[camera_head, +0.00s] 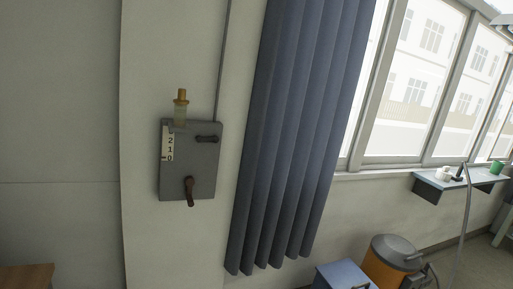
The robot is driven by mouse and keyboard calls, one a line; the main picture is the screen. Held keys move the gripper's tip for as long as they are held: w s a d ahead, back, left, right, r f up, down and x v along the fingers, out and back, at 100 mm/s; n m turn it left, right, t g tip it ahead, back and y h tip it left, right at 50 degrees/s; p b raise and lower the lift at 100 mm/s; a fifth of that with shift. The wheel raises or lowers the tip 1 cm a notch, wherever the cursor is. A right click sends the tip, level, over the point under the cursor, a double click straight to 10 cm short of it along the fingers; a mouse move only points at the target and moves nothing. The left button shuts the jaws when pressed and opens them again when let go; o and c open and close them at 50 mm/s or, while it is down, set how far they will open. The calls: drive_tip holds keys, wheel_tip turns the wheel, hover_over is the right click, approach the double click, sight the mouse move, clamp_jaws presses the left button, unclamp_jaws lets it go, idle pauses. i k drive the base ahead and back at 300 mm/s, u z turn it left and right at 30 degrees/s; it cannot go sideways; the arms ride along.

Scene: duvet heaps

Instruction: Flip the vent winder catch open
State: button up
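A grey winder box (202,165) is fixed to the pale wall, left of the curtain, and looks tilted in the picture. A small dark lever (208,138), which looks like the catch, lies roughly level across its upper right. A brown crank handle (190,192) hangs down at the lower middle. A white scale strip (168,143) with the figures 2, 1 and 0 runs along the left edge. My gripper does not show in this view.
A long blue-grey curtain (296,130) hangs just right of the box. Windows (423,75) and a shelf (450,184) with small items are further right. An orange-and-grey bin-like machine (390,262) and a blue box (342,275) stand below. A brown wooden surface (25,277) is lower left.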

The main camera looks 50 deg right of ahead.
sight(216, 139)
drive_tip(key=z, duration=0.95)
drive_tip(key=k, duration=1.3)
drive_tip(key=u, duration=0.65)
drive_tip(key=i, duration=2.3)
drive_tip(key=z, duration=0.55)
